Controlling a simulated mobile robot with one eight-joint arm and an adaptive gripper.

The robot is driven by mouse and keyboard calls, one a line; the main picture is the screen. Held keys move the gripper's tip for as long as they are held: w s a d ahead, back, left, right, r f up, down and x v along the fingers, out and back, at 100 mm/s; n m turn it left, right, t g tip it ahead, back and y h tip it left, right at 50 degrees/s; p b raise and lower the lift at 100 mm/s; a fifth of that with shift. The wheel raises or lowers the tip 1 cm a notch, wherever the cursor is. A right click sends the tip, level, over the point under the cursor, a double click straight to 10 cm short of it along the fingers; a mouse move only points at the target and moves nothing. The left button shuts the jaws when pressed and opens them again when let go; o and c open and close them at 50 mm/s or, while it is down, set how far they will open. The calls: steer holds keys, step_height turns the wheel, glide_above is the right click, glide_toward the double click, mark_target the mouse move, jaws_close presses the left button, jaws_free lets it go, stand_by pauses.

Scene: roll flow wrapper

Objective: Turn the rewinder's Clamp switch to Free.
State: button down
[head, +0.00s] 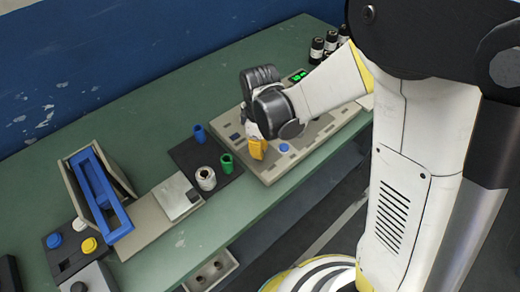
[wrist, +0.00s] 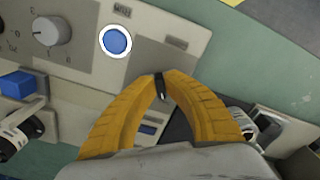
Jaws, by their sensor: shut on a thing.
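The rewinder's beige panel (head: 270,173) stands on the green bench under my gripper. In the wrist view, my gripper (wrist: 160,78) has its two yellow fingers closed together at the tips on a small black switch knob (wrist: 161,88) with a pale mark. The knob is mostly hidden between the fingers, and no Clamp or Free label can be read, so its setting is unclear. In the head view, my gripper (head: 257,148) points down at the panel and hides the switch.
A grey dial (wrist: 46,31) and a white-ringed blue button (wrist: 116,40) sit beside the fingers. A blue block (wrist: 16,85) lies to the left.

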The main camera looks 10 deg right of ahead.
steer(key=c, duration=1.5)
jaws_free()
step_height(320, 180, up, 12)
steer(key=s+d+r+m+t, duration=0.2)
steer(key=s+d+m, duration=0.1)
steer(key=d+m, duration=0.1)
steer(key=s+d+r+m+t, duration=0.2)
steer(key=s+d+m, duration=0.2)
steer(key=s+d+r+m+t, duration=0.2)
steer(key=s+d+m+t, duration=0.1)
steer(key=d+m, duration=0.2)
steer(key=shift+s+r, duration=0.15)
steer(key=shift+s, duration=0.15)
